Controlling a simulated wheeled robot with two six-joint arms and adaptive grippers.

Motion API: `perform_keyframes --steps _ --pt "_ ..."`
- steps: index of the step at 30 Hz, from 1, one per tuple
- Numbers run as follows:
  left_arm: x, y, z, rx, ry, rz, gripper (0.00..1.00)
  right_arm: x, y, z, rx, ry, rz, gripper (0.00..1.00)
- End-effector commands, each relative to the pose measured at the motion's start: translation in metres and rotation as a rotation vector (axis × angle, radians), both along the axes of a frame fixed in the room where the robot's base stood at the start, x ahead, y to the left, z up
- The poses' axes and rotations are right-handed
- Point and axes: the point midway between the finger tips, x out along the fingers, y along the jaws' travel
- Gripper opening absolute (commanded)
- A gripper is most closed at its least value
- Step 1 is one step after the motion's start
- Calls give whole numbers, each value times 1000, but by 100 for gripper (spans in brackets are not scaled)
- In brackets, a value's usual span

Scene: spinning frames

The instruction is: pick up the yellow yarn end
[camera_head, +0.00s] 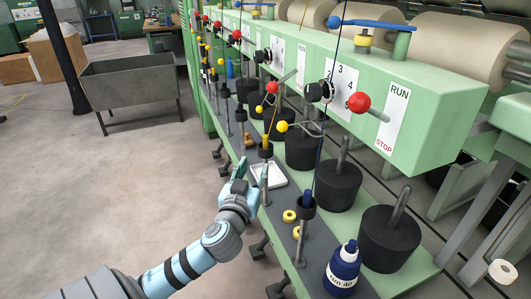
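My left gripper (252,168) reaches in from the lower left, just below and left of that spindle, in front of a small white tray. Its two fingers point up and stand apart, with nothing seen between them. My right gripper is not in view.
The white tray (273,181) lies on the lower rail. A blue bottle (343,268), a dark blue spindle top (306,205), yellow rings (290,215) and black weights (389,241) stand nearby. A grey bin (130,85) stands at left; open floor lies between.

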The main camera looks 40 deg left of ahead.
Motion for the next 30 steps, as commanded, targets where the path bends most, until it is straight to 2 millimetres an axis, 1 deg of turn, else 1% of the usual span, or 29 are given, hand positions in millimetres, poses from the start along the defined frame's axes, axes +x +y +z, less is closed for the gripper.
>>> perform_keyframes --steps 2,6,9,14,19,22,27,29,30 --pt "12 6 7 -2 -21 2 38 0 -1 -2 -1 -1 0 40" --pt "46 24 7 -5 -19 2 38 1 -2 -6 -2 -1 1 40" --pt "66 34 6 -5 -16 0 38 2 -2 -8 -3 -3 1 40" --pt "84 44 8 -4 -15 0 38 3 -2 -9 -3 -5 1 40" --pt "113 61 9 -7 -14 -1 38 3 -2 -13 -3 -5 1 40" --pt "122 65 10 -6 -14 -2 38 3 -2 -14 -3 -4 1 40" --pt "122 65 10 -5 -13 -4 38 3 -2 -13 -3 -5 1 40" --pt "122 65 10 -5 -13 -4 30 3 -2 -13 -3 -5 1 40" --pt "122 65 10 -5 -13 -4 24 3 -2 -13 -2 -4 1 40"
